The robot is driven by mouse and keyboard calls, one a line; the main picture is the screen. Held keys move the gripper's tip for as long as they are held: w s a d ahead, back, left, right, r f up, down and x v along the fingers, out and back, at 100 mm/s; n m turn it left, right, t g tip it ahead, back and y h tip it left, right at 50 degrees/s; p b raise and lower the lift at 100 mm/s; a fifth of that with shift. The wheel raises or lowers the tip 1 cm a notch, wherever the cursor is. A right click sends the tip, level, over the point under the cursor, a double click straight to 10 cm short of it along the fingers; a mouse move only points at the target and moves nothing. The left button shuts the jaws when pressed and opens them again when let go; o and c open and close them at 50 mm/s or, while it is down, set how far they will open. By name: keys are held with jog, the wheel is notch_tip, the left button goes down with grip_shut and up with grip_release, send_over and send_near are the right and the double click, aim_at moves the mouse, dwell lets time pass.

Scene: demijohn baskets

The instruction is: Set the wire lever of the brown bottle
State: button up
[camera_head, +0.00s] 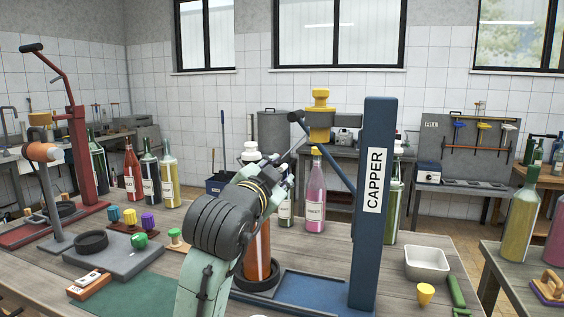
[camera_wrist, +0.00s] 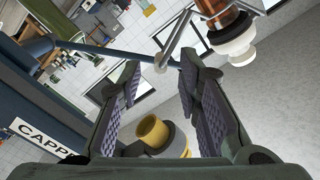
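The brown bottle (camera_head: 257,252) stands upright on the capper's base, partly hidden behind my arm. Its white stopper (camera_head: 250,152) shows above my arm. In the wrist view the brown bottle's neck (camera_wrist: 213,8) and white stopper (camera_wrist: 238,48) are at the top right. The thin metal wire lever (camera_wrist: 174,40) hangs off the neck, its end reaching the space between my fingertips. My gripper (camera_wrist: 160,78) is open, with a wide gap between its padded fingers; I cannot tell whether either touches the wire. In the head view my gripper (camera_head: 287,167) is beside the bottle's top.
The blue capper column (camera_head: 372,210) and its slanted lever (camera_head: 325,155) stand close right of my gripper. The capper's yellow head (camera_head: 320,120) is above. A pink bottle (camera_head: 316,200) stands behind. A white tray (camera_head: 427,263) lies to the right.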

aim_at(280, 171)
jog(key=shift+p+x, duration=0.45)
jog(key=shift+x, duration=1.5)
jog(key=shift+c, duration=0.3)
